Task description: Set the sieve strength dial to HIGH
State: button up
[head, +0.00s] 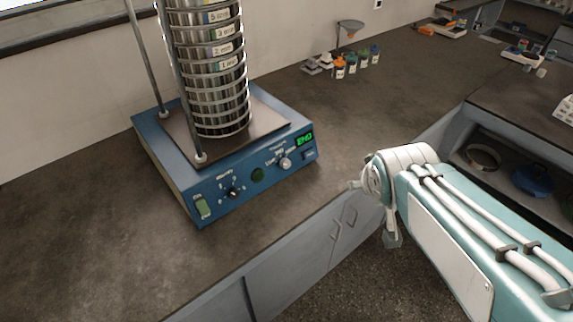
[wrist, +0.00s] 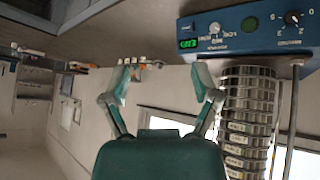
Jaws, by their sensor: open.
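The blue sieve shaker (head: 250,187) stands on the dark counter with a tall stack of steel sieves (head: 216,75) on it. On its front panel, the silver strength dial (head: 284,163) sits right of centre, below small labels that seem to read LOW, MED and HIGH; its exact setting is too small to tell. In the wrist view, which is upside down, the strength dial (wrist: 214,28) shows beside the green display (wrist: 188,43). My gripper (wrist: 164,84) is open and empty, its fingers apart. In the head view it is mostly hidden behind my arm, right of the shaker and clear of the dial.
A black numbered dial (head: 233,192), a dark green round button (head: 258,175) and a power switch (head: 203,207) share the panel. The display (head: 305,140) reads END. Small bottles (head: 352,66) stand farther back. The counter right of the shaker is clear.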

jog(key=w+f+n+t, duration=0.2)
jog(key=w+f, duration=0.2)
jog(key=w, duration=0.5)
jog(key=n+t+y, duration=0.1)
jog(key=n+y, duration=0.6)
jog(key=y, duration=0.2)
send_near(287, 165)
jog(key=x, duration=1)
jog(key=shift+w+a+f, duration=0.1)
jog(key=shift+w+a, duration=0.05)
jog(key=shift+w, duration=0.1)
grip_shut()
